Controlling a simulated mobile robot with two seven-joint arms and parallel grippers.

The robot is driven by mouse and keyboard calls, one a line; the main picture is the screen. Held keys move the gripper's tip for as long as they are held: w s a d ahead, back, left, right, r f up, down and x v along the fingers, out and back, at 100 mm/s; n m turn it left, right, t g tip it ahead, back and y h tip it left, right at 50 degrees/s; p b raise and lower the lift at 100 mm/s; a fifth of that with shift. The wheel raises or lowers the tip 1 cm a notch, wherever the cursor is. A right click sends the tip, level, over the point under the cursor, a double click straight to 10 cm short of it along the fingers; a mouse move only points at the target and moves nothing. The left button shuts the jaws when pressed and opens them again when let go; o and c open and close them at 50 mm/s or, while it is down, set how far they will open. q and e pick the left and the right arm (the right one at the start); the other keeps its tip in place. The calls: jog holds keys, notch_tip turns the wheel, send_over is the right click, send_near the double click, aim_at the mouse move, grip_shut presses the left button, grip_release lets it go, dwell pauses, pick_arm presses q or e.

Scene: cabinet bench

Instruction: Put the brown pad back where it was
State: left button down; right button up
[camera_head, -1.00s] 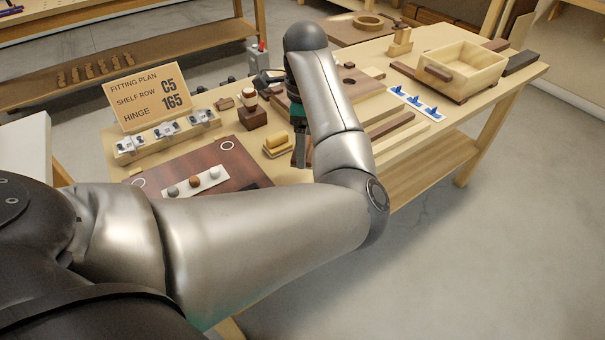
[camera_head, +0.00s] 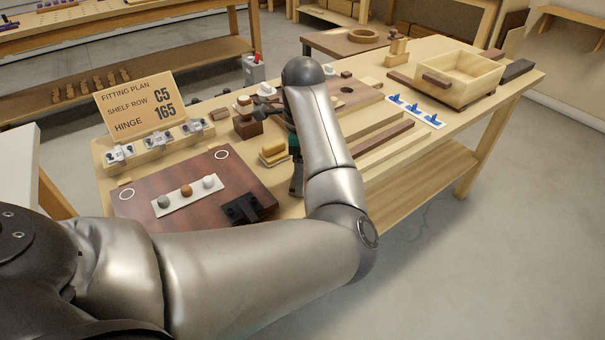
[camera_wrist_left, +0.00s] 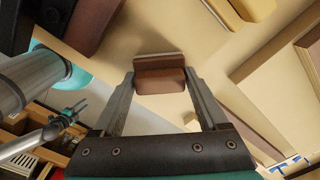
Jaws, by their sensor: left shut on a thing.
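My left gripper (camera_head: 296,180) is over the front part of the bench, beside the yellow blocks. In the left wrist view, its fingers (camera_wrist_left: 160,90) are shut on a brown block with a pale edge, which I take as the brown pad (camera_wrist_left: 160,82). The pad sits between the fingertips with pale bench top around it. In the head view the pad is hidden by my arm. I cannot tell whether it touches the bench. My right gripper does not show.
A reddish-brown board (camera_head: 135,205) carries a white strip of knobs (camera_head: 174,199) and a black fitting (camera_head: 242,208). Yellow blocks (camera_head: 273,153) lie near my gripper. A dark wooden block (camera_head: 247,127), a sign (camera_head: 135,102) and an open wooden box (camera_head: 462,78) stand farther back.

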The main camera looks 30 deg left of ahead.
pick_arm(q)
jog(key=shift+f, duration=0.15)
grip_release()
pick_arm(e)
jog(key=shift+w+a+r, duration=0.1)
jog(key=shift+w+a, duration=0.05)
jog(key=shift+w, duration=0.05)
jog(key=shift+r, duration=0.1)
pick_arm(q)
jog(key=shift+r, duration=0.35)
notch_tip(320, 180, up, 12)
jog(key=p, duration=0.3)
jog(key=shift+f+p, duration=0.15)
jog(key=shift+p, duration=0.15)
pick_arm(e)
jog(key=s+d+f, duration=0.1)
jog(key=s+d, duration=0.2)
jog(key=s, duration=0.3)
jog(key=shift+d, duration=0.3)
